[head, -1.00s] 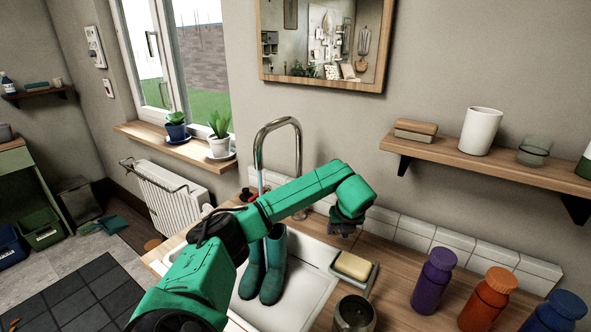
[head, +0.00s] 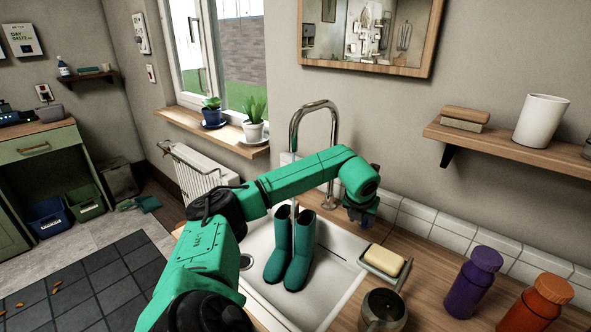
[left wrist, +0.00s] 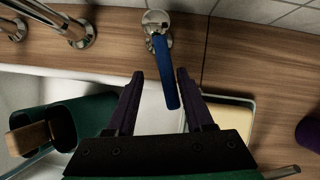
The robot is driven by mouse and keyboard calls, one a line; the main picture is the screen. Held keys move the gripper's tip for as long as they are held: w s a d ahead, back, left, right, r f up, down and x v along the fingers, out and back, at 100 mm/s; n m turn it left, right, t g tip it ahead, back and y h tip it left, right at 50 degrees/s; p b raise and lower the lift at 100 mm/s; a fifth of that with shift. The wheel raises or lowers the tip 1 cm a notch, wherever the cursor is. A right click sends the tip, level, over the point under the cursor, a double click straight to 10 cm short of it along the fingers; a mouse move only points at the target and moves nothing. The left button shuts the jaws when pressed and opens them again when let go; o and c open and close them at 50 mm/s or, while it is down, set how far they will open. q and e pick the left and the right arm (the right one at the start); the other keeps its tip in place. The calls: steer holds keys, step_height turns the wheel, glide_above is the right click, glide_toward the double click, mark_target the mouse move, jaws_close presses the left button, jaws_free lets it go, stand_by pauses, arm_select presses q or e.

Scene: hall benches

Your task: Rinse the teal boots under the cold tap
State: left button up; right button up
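The teal boots (head: 292,255) stand upright side by side in the white sink (head: 330,285); a boot's dark opening shows in the left wrist view (left wrist: 88,120). The chrome tap (head: 317,106) arches above them. A thin pale line under its spout looks like running water. In the left wrist view, a blue lever (left wrist: 166,78) on a round chrome base lies between the two fingers of my left gripper (left wrist: 160,76), with gaps on both sides. This gripper (head: 362,212) is open behind the sink, right of the tap. My right gripper is out of view.
Yellow soap (head: 386,260) on a dish and a metal mug (head: 383,310) stand right of the sink. Purple (head: 473,284) and orange (head: 537,302) bottles stand further right. A wooden shelf (head: 500,150) juts from the wall above. A wall mirror (head: 370,35) hangs above the tap.

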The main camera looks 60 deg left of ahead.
arm_select(q)
steer(key=shift+f+b, duration=0.15)
steer(key=shift+b, duration=0.15)
steer(key=a+m+b, duration=0.1)
steer(key=a+m+h+b, duration=0.1)
steer(key=m, duration=0.1)
steer(key=shift+s+f+t, duration=0.15)
steer(key=shift+s+t, duration=0.15)
steer(key=shift+s+a+r+m+h, duration=0.1)
steer(key=shift+r+m+h, duration=0.15)
steer(key=shift+m+h, duration=0.2)
steer(key=shift+d+r+n+p, duration=0.2)
steer(key=shift+d+n+p, duration=0.1)
steer(key=shift+p, duration=0.4)
steer(key=shift+w+d+n+y+p, duration=0.2)
steer(key=shift+d+n+y+p, duration=0.05)
steer(key=shift+y+p, duration=0.1)
steer(key=shift+d+f+n, duration=0.1)
steer(key=shift+d+n, duration=0.05)
steer(key=shift+n, duration=0.25)
